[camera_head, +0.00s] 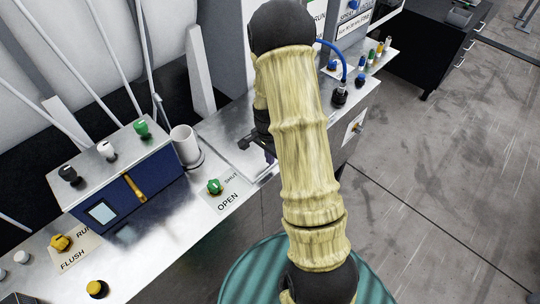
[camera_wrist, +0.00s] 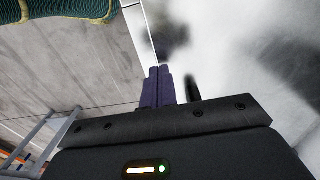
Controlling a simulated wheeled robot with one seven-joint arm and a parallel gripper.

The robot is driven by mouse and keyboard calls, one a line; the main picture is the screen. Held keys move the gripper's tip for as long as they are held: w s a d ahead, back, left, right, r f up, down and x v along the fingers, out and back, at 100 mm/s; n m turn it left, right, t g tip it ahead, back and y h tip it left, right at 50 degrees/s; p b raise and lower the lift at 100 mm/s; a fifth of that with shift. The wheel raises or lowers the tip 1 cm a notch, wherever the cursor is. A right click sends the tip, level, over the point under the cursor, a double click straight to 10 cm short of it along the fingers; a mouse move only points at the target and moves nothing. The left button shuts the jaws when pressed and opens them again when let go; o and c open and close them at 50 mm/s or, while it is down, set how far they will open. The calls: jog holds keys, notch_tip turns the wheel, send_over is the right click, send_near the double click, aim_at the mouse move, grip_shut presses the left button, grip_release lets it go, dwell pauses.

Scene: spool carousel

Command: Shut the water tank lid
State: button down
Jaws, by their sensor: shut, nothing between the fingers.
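I cannot pick out the water tank lid with certainty. A flat shiny metal panel (camera_head: 226,126) lies beside my arm in the head view, at the back of the counter; I cannot tell whether it is the lid. My gripper (camera_wrist: 157,72) shows purple fingers pressed together with nothing between them in the wrist view. A bright, smooth surface (camera_wrist: 235,75) with blurred dark reflections fills the right side there; I cannot tell whether the fingers touch it. In the head view my arm crosses the middle and hides part of the counter, and the fingertips are not clear.
A yellow knob (camera_head: 60,242) is at front left. Open grey floor (camera_head: 440,170) lies to the right.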

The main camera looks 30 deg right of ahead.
notch_tip(320, 180, down, 2)
jog(key=shift+b, duration=0.7)
jog(key=shift+s+f, duration=0.25)
jog(key=shift+s, duration=0.1)
jog(key=shift+r, duration=0.1)
jog(key=shift+w+r+p, duration=0.1)
jog(key=shift+r+p, duration=0.45)
jog(key=shift+r, duration=0.05)
notch_tip(320, 180, up, 14)
jog(key=p, duration=0.1)
jog(key=shift+w+f, duration=0.2)
